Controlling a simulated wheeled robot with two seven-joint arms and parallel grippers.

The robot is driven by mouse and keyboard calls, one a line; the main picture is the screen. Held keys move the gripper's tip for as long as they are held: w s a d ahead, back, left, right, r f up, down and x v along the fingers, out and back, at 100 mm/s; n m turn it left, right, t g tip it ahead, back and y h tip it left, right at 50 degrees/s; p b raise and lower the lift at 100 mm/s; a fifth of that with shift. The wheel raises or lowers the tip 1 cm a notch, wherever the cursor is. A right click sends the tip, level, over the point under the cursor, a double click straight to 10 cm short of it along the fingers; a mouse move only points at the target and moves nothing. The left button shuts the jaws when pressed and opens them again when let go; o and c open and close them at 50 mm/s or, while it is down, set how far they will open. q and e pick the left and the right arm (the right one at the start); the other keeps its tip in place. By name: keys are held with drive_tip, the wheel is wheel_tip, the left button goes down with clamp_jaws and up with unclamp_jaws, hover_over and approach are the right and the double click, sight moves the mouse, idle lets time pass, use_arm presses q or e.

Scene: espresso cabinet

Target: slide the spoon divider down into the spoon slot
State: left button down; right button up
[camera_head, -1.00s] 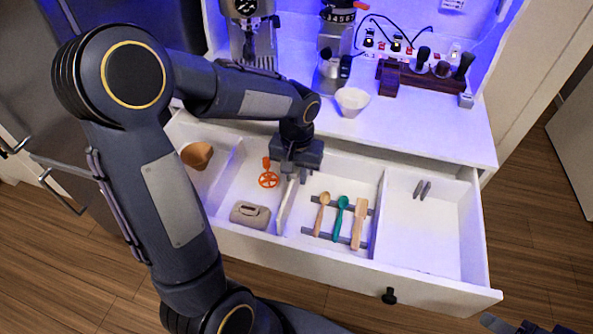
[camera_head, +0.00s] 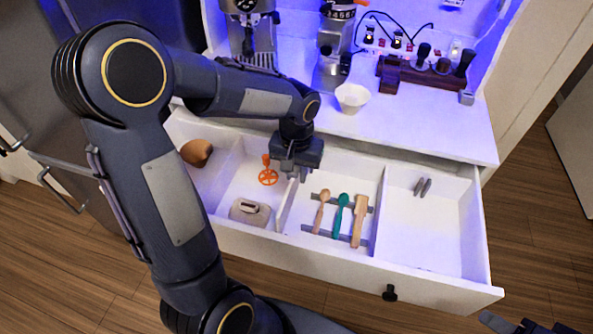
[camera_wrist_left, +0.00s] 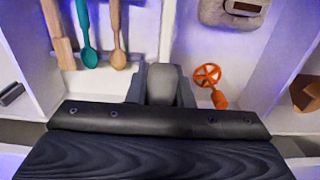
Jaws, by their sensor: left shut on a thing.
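The spoon divider (camera_head: 286,205) is a thin white panel in the open drawer, between the scale's section and the spoons. My left gripper (camera_head: 290,172) is shut on its back end, pointing down from above. In the left wrist view the divider (camera_wrist_left: 167,35) runs away from my left gripper (camera_wrist_left: 161,88) as a white strip. The spoon slot is not clearly visible, and I cannot tell how far down the divider's lower edge sits. My right gripper (camera_head: 525,326) shows only partly at the bottom right corner.
A wooden spoon (camera_head: 321,212), a teal spoon (camera_head: 341,214) and a wooden spatula (camera_head: 359,220) lie on grey holders to the right. A grey scale (camera_head: 250,212) and an orange tool (camera_head: 268,175) lie to the left. The counter (camera_head: 420,125) overhangs the drawer's back.

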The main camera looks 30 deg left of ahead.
sight(286, 195)
use_arm(q)
drive_tip(key=shift+f+b, duration=3.4)
drive_tip(key=shift+f, duration=0.8)
drive_tip(key=c, duration=1.2)
unclamp_jaws()
drive_tip(key=shift+r, duration=0.1)
wheel_tip(286, 195, up, 8)
drive_tip(key=shift+f+p, duration=0.15)
drive_tip(key=shift+p, duration=0.3)
drive_tip(key=s+r, duration=0.2)
drive_tip(key=s+r+t+h+p, duration=0.1)
drive_tip(key=s, duration=0.2)
drive_tip(key=s+r+t+p, duration=0.1)
drive_tip(key=s+r, duration=0.1)
drive_tip(key=s, duration=0.1)
drive_tip(key=shift+d+r+h, duration=0.25)
drive_tip(key=shift+r+h, duration=0.1)
drive_tip(key=shift+h, duration=0.05)
drive_tip(key=s+d+t, duration=0.1)
drive_tip(key=s, duration=0.1)
drive_tip(key=s+d+r+t+h+p, duration=0.1)
drive_tip(key=s, duration=0.2)
drive_tip(key=s+d+r+t, duration=0.1)
drive_tip(key=s, duration=0.2)
drive_tip(key=shift+m+h+p, duration=0.35)
drive_tip(key=shift+m+h, duration=0.05)
drive_tip(key=shift+s+d+f+t, duration=0.2)
drive_tip(key=shift+s+d+t, duration=0.15)
drive_tip(key=shift+s, duration=0.15)
